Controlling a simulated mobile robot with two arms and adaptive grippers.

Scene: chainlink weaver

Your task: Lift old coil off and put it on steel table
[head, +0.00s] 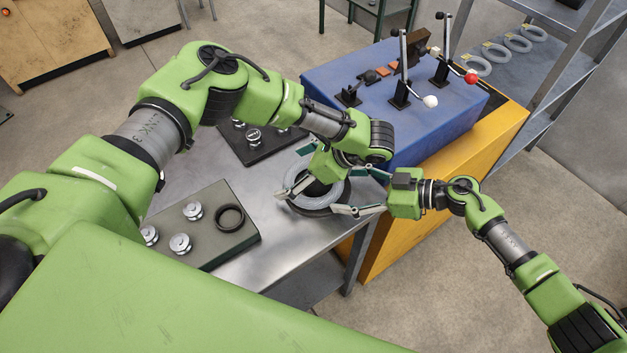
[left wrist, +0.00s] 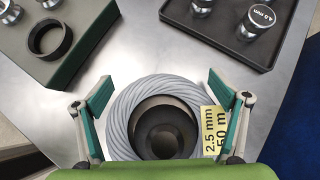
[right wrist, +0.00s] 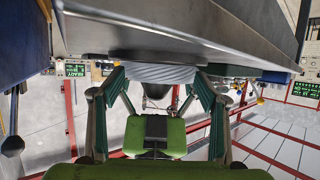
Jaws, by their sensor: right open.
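The coil (head: 298,183) is a grey twisted ring around a dark round hub at the steel table's right end. In the left wrist view the coil (left wrist: 124,112) has a yellow label reading 2.5 mm, 50 m. My left gripper (left wrist: 165,95) is open above it, its teal-padded fingers spread on either side. It also shows in the head view (head: 322,183). My right gripper (head: 362,192) is open beside the coil, reaching in from the right. In the right wrist view the coil's edge (right wrist: 152,73) shows between its fingers (right wrist: 160,88); contact is unclear. The steel table (head: 262,243) is partly covered.
A dark tray (head: 222,250) with metal spools and a black ring (head: 231,217) stands left on the table. Another tray (head: 252,156) stands behind. A blue lever console (head: 425,120) is close right. Spare coils (head: 518,43) lie on a shelf. Bare steel shows between tray and coil.

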